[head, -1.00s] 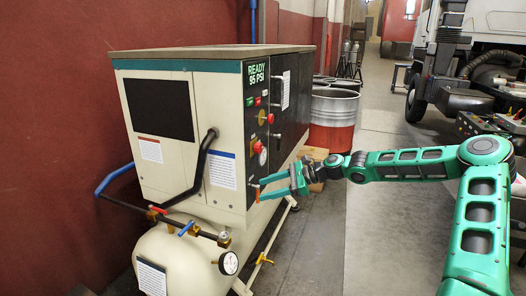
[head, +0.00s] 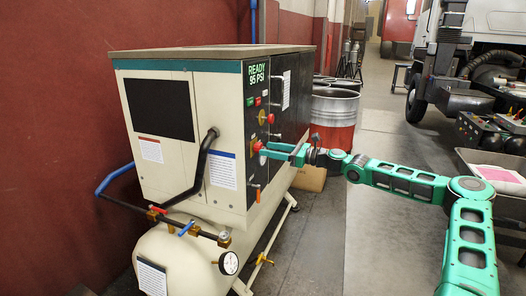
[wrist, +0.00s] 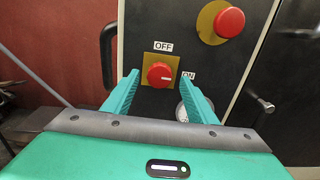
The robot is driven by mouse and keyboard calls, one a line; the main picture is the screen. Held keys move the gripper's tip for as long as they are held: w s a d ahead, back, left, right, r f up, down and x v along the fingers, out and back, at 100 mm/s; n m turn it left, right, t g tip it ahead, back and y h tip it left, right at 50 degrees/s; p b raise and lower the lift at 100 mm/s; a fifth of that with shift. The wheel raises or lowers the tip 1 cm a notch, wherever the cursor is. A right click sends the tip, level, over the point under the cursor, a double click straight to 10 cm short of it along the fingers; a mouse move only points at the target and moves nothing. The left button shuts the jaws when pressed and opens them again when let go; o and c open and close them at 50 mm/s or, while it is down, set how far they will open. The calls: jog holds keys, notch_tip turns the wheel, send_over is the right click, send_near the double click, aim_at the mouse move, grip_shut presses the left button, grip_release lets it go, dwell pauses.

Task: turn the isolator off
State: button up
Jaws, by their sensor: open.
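The isolator is a red rotary knob (wrist: 160,74) on a square yellow plate, with an OFF label (wrist: 163,46) above it and an ON label (wrist: 188,75) to its right. A small light mark on the knob seems to point right, toward ON. In the head view the knob (head: 257,147) is on the compressor's dark control panel. My gripper (wrist: 158,82) is open, with one green finger to each side of the knob in the wrist view. In the head view my gripper (head: 265,150) is at the panel. I cannot tell whether the fingers touch the knob.
Another red knob (wrist: 229,22) on a yellow plate is at upper right. A dark handle (wrist: 108,55) stands out at left. A gauge (wrist: 183,112) is partly hidden by my right finger. An orange lever (head: 257,193) is lower on the panel.

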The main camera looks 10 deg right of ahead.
aim_at(261, 147)
jog(key=shift+x, duration=1.8)
jog(key=shift+c, duration=0.7)
jog(key=c, duration=0.9)
jog(key=shift+d, duration=0.1)
